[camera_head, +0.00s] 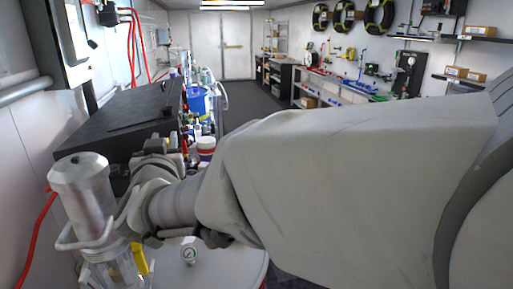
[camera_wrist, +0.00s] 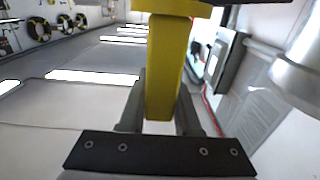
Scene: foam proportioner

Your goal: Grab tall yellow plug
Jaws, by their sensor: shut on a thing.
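The tall yellow plug (camera_wrist: 166,70) stands out as a long yellow bar in the middle of the wrist view, with a wider yellow part at the top edge of the picture. My gripper (camera_wrist: 161,95) has one finger on each side of the bar and is shut on it. In the head view, a yellow strip (camera_head: 140,259) shows at the lower left, partly behind a clear glass cylinder; it looks like the same plug. My gripper's fingers are hard to make out there.
A metal-capped clear cylinder (camera_head: 80,190) stands close at the left. A round white drum top with a gauge (camera_head: 189,254) lies below my arm. A black box (camera_head: 120,120) and bottles line the left bench. The aisle floor (camera_head: 252,105) is clear.

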